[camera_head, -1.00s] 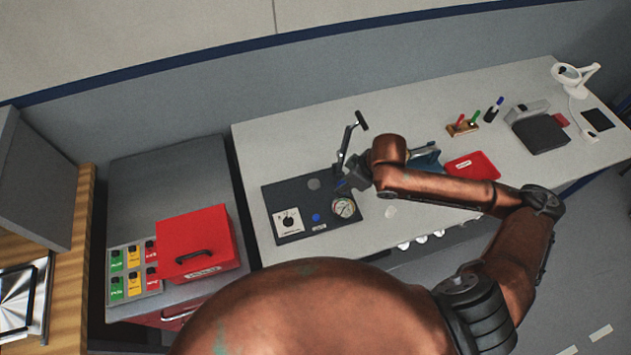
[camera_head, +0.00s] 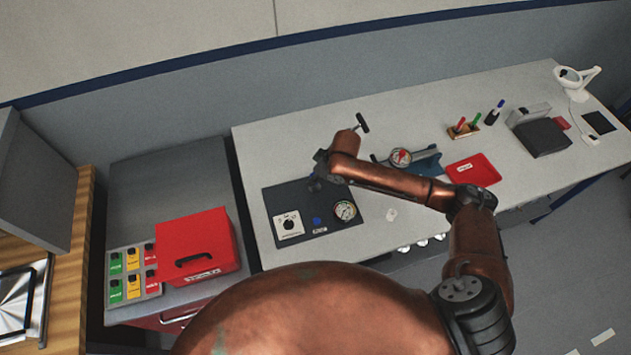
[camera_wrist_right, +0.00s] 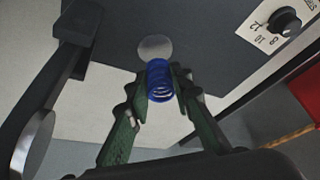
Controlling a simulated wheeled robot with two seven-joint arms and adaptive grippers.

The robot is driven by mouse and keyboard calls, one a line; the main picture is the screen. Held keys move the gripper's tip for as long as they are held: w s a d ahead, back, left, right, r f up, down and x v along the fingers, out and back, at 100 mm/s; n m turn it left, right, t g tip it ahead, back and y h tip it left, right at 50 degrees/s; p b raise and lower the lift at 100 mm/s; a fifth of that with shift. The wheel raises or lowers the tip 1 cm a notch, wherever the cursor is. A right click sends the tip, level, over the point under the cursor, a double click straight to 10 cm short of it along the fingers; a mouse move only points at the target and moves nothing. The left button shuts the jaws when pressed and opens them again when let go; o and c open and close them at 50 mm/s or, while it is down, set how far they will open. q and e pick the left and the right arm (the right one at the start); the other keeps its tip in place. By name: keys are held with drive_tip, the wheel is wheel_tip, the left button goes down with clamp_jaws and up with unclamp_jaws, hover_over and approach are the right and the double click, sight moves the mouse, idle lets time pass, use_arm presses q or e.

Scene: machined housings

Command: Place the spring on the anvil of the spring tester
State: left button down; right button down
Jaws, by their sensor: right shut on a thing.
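A blue coil spring (camera_wrist_right: 160,82) is held between the green fingers of my right gripper (camera_wrist_right: 160,88) in the wrist view. The tester's anvil, a pale grey disc (camera_wrist_right: 154,46), lies just beyond the spring, whose far end appears at the disc's near edge. I cannot tell whether they touch. In the head view my right gripper (camera_head: 315,184) is over the dark base of the spring tester (camera_head: 281,205) and hides the spring and most of the anvil. The tester has a round gauge (camera_head: 345,210) and a lever (camera_head: 361,123). My left gripper is not in view.
The tester's white dial plate (camera_head: 288,224) and a blue button (camera_head: 316,221) are near the gripper. A second gauge device (camera_head: 401,157), a red tray (camera_head: 472,170) and a pen holder (camera_head: 463,129) stand to the right. A red box (camera_head: 197,246) is at left.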

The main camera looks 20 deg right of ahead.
drive_tip(key=shift+d+f, duration=0.1)
drive_tip(key=shift+f, duration=1.2)
drive_tip(key=shift+f, duration=0.1)
drive_tip(key=c, duration=1.7)
unclamp_jaws()
drive_tip(key=v, duration=1.2)
drive_tip(key=shift+p, duration=0.35)
